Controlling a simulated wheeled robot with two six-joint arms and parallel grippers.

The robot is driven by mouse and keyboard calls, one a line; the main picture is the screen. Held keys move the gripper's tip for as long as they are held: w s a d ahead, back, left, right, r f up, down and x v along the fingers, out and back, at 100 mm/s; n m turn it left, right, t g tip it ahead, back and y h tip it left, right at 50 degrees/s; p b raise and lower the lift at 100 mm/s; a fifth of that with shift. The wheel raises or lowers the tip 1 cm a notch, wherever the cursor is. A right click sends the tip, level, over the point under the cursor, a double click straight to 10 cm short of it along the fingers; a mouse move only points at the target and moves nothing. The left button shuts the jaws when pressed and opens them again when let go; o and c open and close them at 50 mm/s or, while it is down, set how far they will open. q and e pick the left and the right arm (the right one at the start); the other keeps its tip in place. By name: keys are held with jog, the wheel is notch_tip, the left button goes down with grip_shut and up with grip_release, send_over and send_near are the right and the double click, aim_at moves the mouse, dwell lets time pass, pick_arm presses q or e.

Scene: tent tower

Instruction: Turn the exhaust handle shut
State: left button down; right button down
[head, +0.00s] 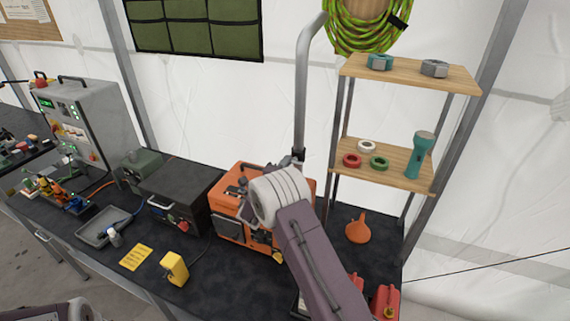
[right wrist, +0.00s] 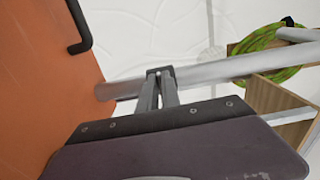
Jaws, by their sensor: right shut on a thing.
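The grey exhaust pipe (head: 301,95) rises from the orange generator (head: 226,204) and bends at its top. In the right wrist view the pipe (right wrist: 225,69) runs sideways past the fingertips, with the orange housing (right wrist: 50,75) at left. My right gripper (right wrist: 158,76) is at the pipe's lower part, its two fingers close together on the small exhaust handle. The fingers hide most of the handle, so its angle cannot be told. In the head view my right wrist covers part of the generator. My left gripper is out of view.
A wooden shelf (head: 410,72) with rings and a teal flashlight (head: 419,155) stands close right of the pipe. An orange funnel (head: 359,229) and red cans (head: 386,301) are near my right arm. A black case (head: 178,193) and yellow block (head: 174,269) sit left of the generator.

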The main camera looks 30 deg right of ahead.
jog(key=c, duration=1.6)
grip_release()
jog(key=shift+s+d+f, duration=0.15)
jog(key=shift+d+f, duration=0.05)
jog(key=shift+f, duration=0.05)
jog(key=shift+o, duration=0.2)
jog(key=shift+d+r, duration=0.1)
jog(key=shift+s, duration=0.1)
jog(key=b+v, duration=0.2)
jog(key=v, duration=0.7)
